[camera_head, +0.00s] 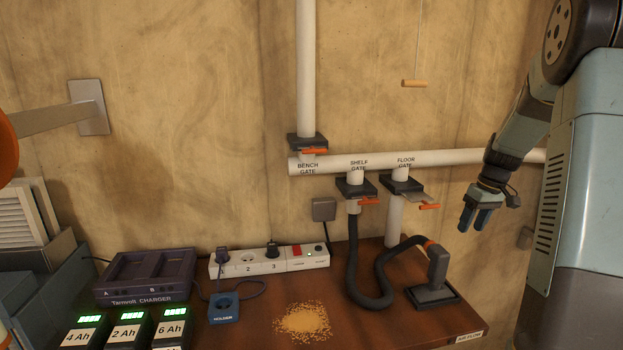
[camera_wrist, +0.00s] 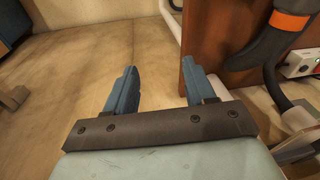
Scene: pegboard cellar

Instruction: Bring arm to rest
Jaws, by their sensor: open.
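My gripper (camera_head: 475,217) hangs at the right in the head view, with its fingers pointing down. It is to the right of the wooden bench (camera_head: 385,325) and in front of the wall. In the wrist view my gripper (camera_wrist: 160,88) is open, its two blue fingers apart with nothing between them. Below and beyond the fingers the wrist view shows bare floor (camera_wrist: 90,60).
A nozzle on a stand (camera_head: 436,275) with a dark hose (camera_head: 353,265) is at the bench's right end. A power strip (camera_head: 268,262), a charger (camera_head: 148,275), several batteries (camera_head: 128,330) and a sawdust pile (camera_head: 303,321) lie left of it. White pipes (camera_head: 440,160) run along the wall.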

